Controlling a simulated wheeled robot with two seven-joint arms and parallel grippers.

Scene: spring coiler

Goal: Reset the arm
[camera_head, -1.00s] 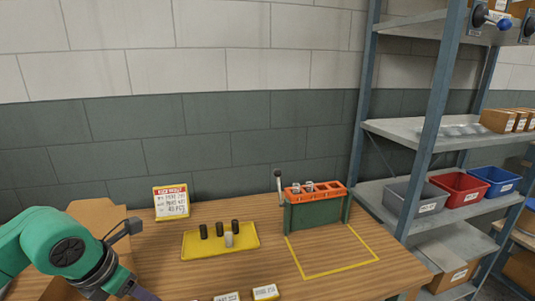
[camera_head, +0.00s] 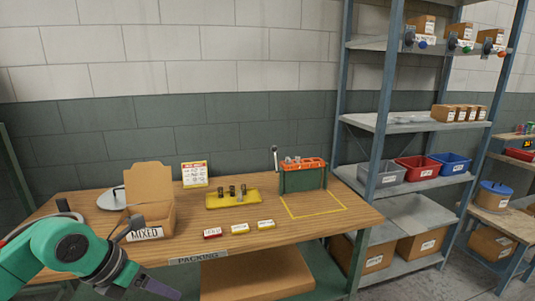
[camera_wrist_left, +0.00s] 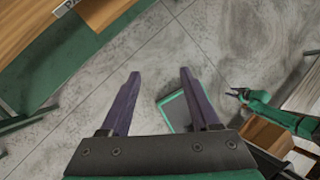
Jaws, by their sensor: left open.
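My left arm comes in from the left in the head view, green with dark joints. Its gripper (camera_head: 158,288) shows at the bottom edge, partly cut off, in front of the packing table (camera_head: 330,228). In the left wrist view, the two purple fingers of the left gripper (camera_wrist_left: 158,100) are spread apart with nothing between them; grey floor lies beyond. A second green arm with a dark gripper (camera_wrist_left: 240,95) shows at the right of the left wrist view; its finger state is too small to tell. The right gripper is out of the head view.
The table holds an open MIXED box (camera_head: 150,215), a yellow tray (camera_head: 215,204) with dark cylinders, a green-and-orange coiler (camera_head: 302,180) with a lever, and small labelled cards. A shelf rack (camera_head: 400,122) with bins (camera_head: 418,169) stands at right. Concrete floor (camera_wrist_left: 150,50) is open below the gripper.

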